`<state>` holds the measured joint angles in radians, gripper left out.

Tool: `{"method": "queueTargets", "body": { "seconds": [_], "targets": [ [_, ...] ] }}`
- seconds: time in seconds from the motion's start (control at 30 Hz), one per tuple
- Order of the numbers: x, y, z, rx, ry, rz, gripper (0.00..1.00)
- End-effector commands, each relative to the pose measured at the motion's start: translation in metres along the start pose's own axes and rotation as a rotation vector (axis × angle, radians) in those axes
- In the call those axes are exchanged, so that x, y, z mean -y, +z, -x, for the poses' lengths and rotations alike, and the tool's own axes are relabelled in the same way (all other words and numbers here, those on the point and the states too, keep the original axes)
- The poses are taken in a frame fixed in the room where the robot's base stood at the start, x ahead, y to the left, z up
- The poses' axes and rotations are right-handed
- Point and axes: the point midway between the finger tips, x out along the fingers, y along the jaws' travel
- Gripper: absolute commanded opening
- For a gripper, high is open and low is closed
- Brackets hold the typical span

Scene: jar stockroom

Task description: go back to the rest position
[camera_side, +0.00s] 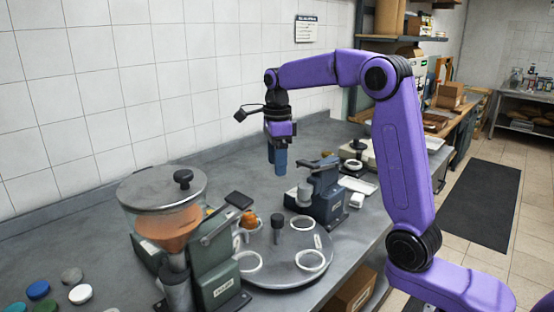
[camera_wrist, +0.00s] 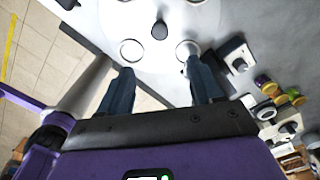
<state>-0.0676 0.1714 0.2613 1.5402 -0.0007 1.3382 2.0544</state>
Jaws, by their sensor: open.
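My gripper (camera_side: 280,165) hangs pointing down above the back of the grey counter in the side view, clear of everything below it. In the wrist view my gripper (camera_wrist: 160,92) shows two blue fingers spread apart with nothing between them. A round grey turntable (camera_side: 290,268) with several white rings and a dark centre knob (camera_side: 278,225) stands on the counter. The turntable's rings also show past the fingertips in the wrist view, one ring (camera_wrist: 131,50) at left and another (camera_wrist: 188,49) at right.
A hopper machine (camera_side: 165,215) with a clear lidded bowl stands left of the turntable. A blue-grey machine (camera_side: 322,190) stands just right of my gripper. Several coloured lids, including a blue one (camera_side: 38,290), lie at front left. The tiled wall is behind; air around the gripper is free.

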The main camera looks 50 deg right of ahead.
Motion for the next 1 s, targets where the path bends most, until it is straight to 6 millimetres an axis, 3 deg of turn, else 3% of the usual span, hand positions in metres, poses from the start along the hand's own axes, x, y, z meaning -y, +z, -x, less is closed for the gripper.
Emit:
{"method": "queueTargets", "body": {
  "seconds": [0.37, 0.47, 0.7, 1.0],
  "targets": [
    [-0.005, 0.004, -0.001, 0.001, -0.001, 0.06, 0.65],
    [-0.017, 0.011, -0.002, 0.003, -0.006, 0.186, 0.65],
    [-0.064, 0.028, -0.007, 0.01, -0.022, 0.655, 0.65],
    [-0.123, 0.029, -0.015, 0.016, -0.043, 1.198, 0.65]
  ]
}}
